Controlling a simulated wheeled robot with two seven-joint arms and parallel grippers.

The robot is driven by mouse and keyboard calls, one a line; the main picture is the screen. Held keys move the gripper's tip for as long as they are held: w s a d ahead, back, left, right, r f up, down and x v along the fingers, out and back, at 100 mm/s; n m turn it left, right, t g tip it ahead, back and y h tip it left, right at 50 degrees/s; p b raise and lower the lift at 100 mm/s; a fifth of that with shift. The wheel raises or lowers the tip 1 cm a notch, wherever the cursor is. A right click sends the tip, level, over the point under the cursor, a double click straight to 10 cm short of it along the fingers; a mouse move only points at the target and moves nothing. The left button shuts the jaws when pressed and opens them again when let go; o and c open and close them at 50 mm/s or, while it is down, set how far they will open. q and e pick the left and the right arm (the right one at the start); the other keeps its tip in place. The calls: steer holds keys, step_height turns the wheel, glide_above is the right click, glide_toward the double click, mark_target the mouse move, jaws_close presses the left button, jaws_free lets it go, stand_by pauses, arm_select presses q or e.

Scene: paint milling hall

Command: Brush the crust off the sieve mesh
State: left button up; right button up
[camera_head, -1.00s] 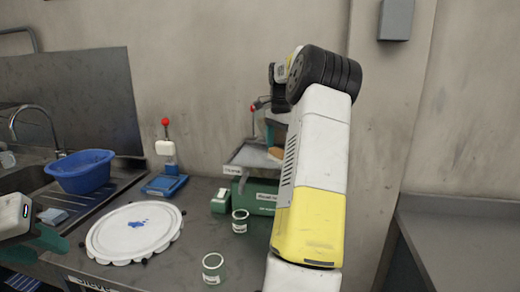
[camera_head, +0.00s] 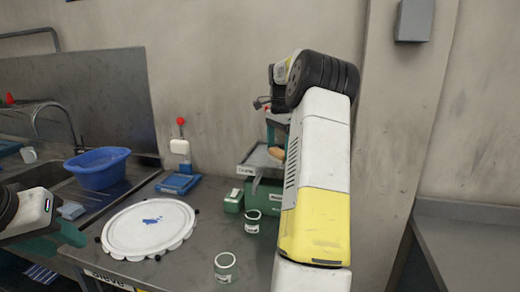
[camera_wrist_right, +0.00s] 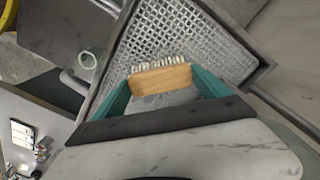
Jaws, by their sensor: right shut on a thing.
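The white round sieve (camera_head: 120,232), with a blue patch of crust (camera_head: 152,220) near its middle, lies on the bench in the head view. My right gripper (camera_wrist_right: 160,88) is shut on a wooden brush (camera_wrist_right: 160,80) with pale bristles. In the right wrist view the brush appears in front of a grey tray with a grid floor (camera_wrist_right: 180,38); I cannot tell whether they touch. In the head view the brush (camera_head: 277,153) shows beside the tray (camera_head: 258,158), and my arm hides part of the area. My left gripper (camera_head: 74,236) is left of the sieve, its jaw gap unclear.
Two small green-and-white pots (camera_head: 226,268) (camera_head: 252,222) stand right of the sieve. A green box (camera_head: 266,195) is below the tray. A blue basin (camera_head: 98,168) sits by the sink. A blue stand with a red-topped handle (camera_head: 180,180) is behind the sieve.

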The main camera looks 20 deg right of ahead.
steer(key=shift+s+d+f, duration=0.15)
steer(key=shift+s+d, duration=1.15)
steer(key=shift+d, duration=0.25)
steer(key=shift+s+d, duration=1.15)
steer(key=shift+d, duration=0.1)
steer(key=shift+s+a+r, duration=0.2)
steer(key=shift+s+a, duration=0.2)
steer(key=shift+a, duration=0.1)
steer(key=shift+w+a+f, duration=0.1)
steer(key=shift+w+a, duration=1.1)
steer(key=shift+a, duration=0.2)
steer(key=shift+w+a+f, duration=0.1)
steer(key=shift+w+a, duration=1.05)
steer(key=shift+a, duration=0.2)
steer(key=shift+s+d, duration=0.1)
steer(key=shift+d, duration=0.05)
steer(key=shift+s+d+r, duration=0.1)
steer(key=shift+s+d, duration=1.05)
steer(key=shift+d, duration=0.2)
steer(key=shift+s+d+r, duration=0.1)
steer(key=shift+s+d, duration=1.05)
steer(key=shift+d, duration=0.2)
